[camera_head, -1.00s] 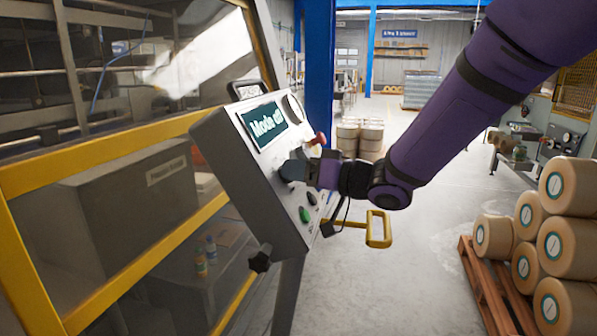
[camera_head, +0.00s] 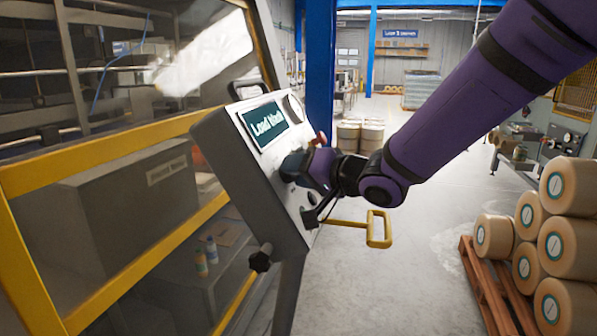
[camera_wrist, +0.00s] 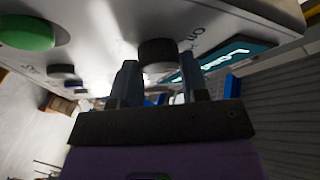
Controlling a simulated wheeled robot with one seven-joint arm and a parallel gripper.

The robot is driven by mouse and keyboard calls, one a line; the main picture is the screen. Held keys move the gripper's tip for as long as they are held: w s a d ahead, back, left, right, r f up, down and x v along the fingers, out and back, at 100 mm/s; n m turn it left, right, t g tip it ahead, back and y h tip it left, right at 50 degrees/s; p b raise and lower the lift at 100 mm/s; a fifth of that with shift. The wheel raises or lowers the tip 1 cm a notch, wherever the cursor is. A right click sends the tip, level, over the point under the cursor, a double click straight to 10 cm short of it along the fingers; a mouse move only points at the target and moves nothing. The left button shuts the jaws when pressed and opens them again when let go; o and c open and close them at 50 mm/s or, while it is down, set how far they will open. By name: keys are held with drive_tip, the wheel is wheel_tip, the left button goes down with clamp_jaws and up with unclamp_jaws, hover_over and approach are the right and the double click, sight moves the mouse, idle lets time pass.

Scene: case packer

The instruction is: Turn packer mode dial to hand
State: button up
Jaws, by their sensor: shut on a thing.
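The grey control panel (camera_head: 235,180) leans at the centre of the head view. Its screen (camera_head: 267,126) shows light text on dark green that seems to begin with "Load". My gripper (camera_head: 293,166) is at the panel below the screen, shut on the mode dial, which it mostly hides there. In the wrist view the dial (camera_wrist: 158,50) is a dark round knob between my two fingers (camera_wrist: 160,82). The dial's pointer and position marks are not readable.
A red knob (camera_head: 319,140) sits close above my gripper. A green button (camera_wrist: 25,32) and a dark button (camera_wrist: 61,71) are nearby on the panel. A yellow handle (camera_head: 379,230) sticks out below. Rolls on a pallet (camera_head: 483,286) stand right; the floor between is clear.

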drive_tip(key=o, duration=0.9)
drive_tip(key=v, duration=1)
drive_tip(key=shift+s+d, duration=0.2)
drive_tip(key=shift+d, duration=0.1)
drive_tip(key=shift+r, duration=0.1)
